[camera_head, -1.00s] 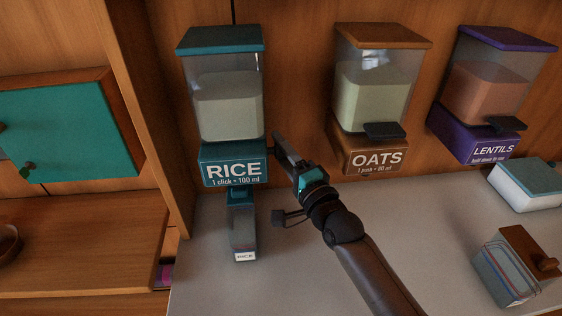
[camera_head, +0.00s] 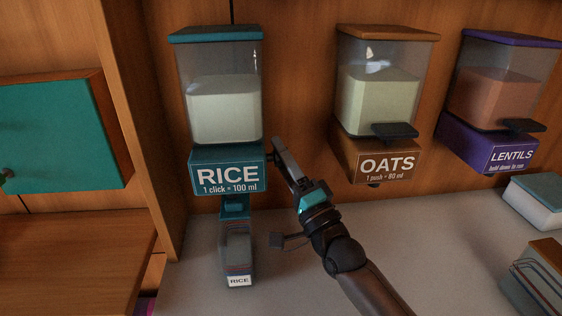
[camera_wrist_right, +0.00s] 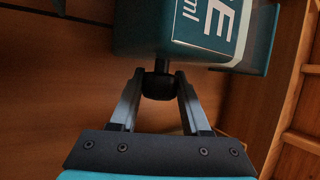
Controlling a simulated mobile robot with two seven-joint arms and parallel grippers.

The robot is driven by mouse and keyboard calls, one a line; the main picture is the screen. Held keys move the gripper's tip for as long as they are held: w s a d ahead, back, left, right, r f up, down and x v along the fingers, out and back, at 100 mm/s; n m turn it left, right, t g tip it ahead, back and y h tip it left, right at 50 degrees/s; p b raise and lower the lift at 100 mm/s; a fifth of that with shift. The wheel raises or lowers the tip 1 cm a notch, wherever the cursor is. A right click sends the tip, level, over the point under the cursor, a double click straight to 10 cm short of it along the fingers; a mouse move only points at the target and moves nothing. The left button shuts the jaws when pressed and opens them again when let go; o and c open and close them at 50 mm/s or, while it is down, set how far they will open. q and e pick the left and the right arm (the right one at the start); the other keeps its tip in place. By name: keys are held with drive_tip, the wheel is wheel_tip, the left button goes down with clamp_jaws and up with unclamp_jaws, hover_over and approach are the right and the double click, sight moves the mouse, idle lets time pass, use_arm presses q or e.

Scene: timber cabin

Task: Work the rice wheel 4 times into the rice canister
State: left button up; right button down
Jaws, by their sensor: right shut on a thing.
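The rice dispenser (camera_head: 228,171) hangs on the back wall, with a clear bin of white rice above a teal base marked "RICE, 1 click = 100 ml". The rice canister (camera_head: 238,256), a small clear container with a RICE label, stands on the counter below the base. My right gripper (camera_head: 277,147) is at the right side of the base. In the right wrist view its fingers (camera_wrist_right: 160,82) are shut on the black rice wheel (camera_wrist_right: 158,88), which sticks out from the base on a short shaft. The head view hides the wheel. My left gripper is not in view.
To the right hang the oats dispenser (camera_head: 376,161) and the lentils dispenser (camera_head: 487,146). A teal-lidded box (camera_head: 538,200) and another container (camera_head: 540,280) stand on the counter at right. A wooden post (camera_head: 150,150) and a teal cabinet door (camera_head: 60,140) are at left.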

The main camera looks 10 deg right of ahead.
idle(0.3)
drive_tip(key=shift+c, duration=1.8)
unclamp_jaws()
drive_tip(key=shift+s, duration=0.1)
drive_tip(key=v, duration=1.5)
